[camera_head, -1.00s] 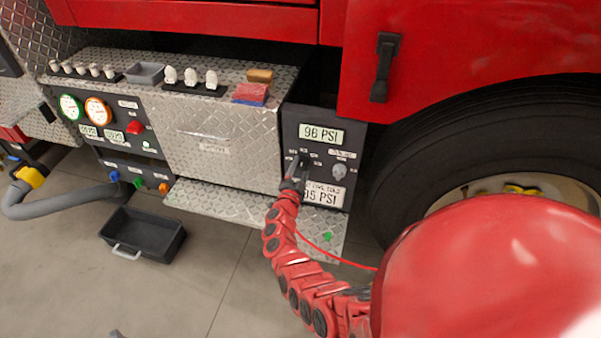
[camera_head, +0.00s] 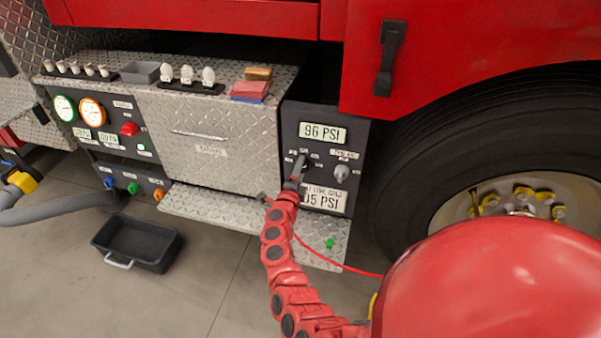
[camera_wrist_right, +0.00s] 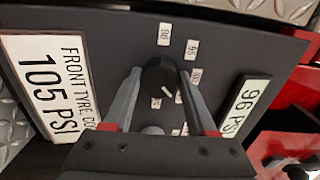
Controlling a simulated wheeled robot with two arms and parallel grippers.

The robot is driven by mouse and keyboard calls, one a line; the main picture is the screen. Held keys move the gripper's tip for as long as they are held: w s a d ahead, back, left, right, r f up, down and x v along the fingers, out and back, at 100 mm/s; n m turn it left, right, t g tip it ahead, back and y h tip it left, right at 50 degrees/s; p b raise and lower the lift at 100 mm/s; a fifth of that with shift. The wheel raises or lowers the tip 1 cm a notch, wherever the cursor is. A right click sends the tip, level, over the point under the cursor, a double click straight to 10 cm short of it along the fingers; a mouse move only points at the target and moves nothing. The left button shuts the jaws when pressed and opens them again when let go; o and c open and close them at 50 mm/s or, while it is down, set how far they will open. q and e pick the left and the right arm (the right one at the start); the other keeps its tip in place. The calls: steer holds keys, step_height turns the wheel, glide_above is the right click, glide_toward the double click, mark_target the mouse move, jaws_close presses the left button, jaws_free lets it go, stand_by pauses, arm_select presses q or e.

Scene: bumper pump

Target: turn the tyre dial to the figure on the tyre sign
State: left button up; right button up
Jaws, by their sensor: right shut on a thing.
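The tyre dial is a round black knob (camera_wrist_right: 160,76) with a short white mark, on a dark panel (camera_head: 357,131) beside the wheel. Labels ring it; 90 and 95 read clearly in the wrist view, others are partly covered. My right gripper (camera_wrist_right: 161,80) is shut on the knob, one finger on each side; it also shows at the panel in the head view (camera_head: 298,176). The tyre sign (camera_wrist_right: 48,88) reads FRONT TYRE COLD 105 PSI; my gripper partly covers it in the head view (camera_head: 325,199). The display (camera_head: 323,132) reads 96 PSI. My left gripper is out of view.
A grey knob (camera_head: 341,173) sits right of the dial. A diamond-plate step (camera_head: 240,218) juts out below. A black tray (camera_head: 112,250) stands on the floor at left. The big tyre (camera_head: 420,170) is close at right, and a red cable (camera_head: 330,263) runs low.

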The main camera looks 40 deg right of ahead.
stand_by(0.5)
steer(key=o, duration=1.4)
steer(key=shift+c, duration=0.2)
steer(key=shift+a, duration=0.1)
steer(key=v, duration=1.7)
steer(key=shift+s, duration=0.2)
